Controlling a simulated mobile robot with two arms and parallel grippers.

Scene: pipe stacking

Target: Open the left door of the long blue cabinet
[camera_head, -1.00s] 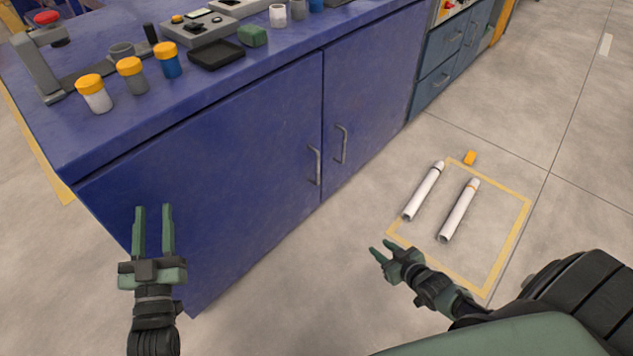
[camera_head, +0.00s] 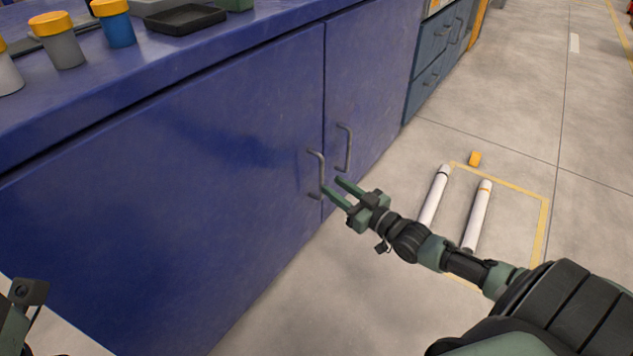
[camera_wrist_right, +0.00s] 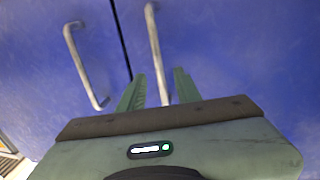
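The long blue cabinet's left door (camera_head: 200,170) is closed, with a grey bar handle (camera_head: 322,170) near its right edge. The right door (camera_head: 370,80) is also closed and has its own handle (camera_head: 348,148). My right gripper (camera_head: 332,184) is open, its fingertips close to the lower part of the left door's handle. In the right wrist view, one bar handle (camera_wrist_right: 153,40) runs down between the open fingers (camera_wrist_right: 158,90), and the other handle lies to the left. I cannot tell if a finger touches. Only part of my left arm's end shows at the lower left; its fingers are hidden.
Jars with yellow lids (camera_head: 58,40) and a black tray (camera_head: 185,19) stand on the cabinet top.

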